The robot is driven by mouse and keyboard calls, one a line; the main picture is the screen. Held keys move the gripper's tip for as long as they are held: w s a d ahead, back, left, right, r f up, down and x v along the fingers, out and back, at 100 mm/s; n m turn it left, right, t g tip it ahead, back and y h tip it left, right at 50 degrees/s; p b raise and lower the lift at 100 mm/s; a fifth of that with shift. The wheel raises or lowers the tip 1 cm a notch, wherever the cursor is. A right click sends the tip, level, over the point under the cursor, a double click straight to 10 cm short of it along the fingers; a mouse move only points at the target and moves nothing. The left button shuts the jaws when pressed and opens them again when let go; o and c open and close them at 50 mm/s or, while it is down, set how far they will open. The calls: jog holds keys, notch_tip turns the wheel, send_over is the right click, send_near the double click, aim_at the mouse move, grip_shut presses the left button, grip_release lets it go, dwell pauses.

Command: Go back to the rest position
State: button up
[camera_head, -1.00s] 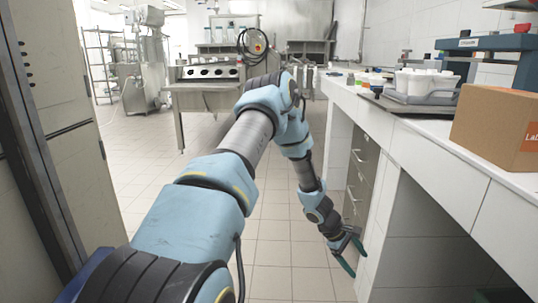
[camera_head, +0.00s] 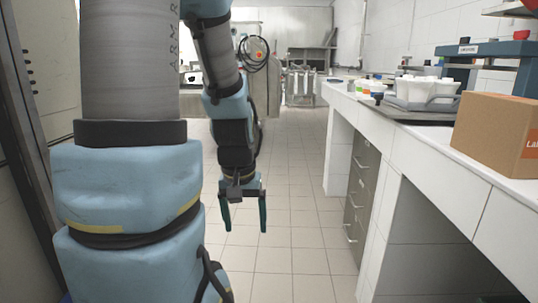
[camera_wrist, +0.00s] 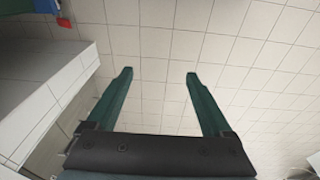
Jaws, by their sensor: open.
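My gripper (camera_head: 245,222) hangs in the head view with its two dark green fingers pointing down over the tiled floor. The fingers are spread apart with nothing between them. In the wrist view my gripper (camera_wrist: 160,75) is also open and empty, with only floor tiles beyond the fingertips. It is apart from the counter on the right. My arm is raised on the left of the head view and hides part of the room behind it.
A white counter (camera_head: 425,160) runs along the right, with drawers (camera_head: 361,185) below. On it are a cardboard box (camera_head: 499,132) and a tray of white cups (camera_head: 427,98). A cabinet (camera_head: 52,80) stands close on the left. The floor (camera_head: 290,200) between is clear.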

notch_tip(320, 180, up, 24)
jog(key=s+a+p, duration=0.1)
jog(key=p, duration=2.2)
jog(key=shift+a, duration=0.2)
jog(key=shift+c, duration=0.3)
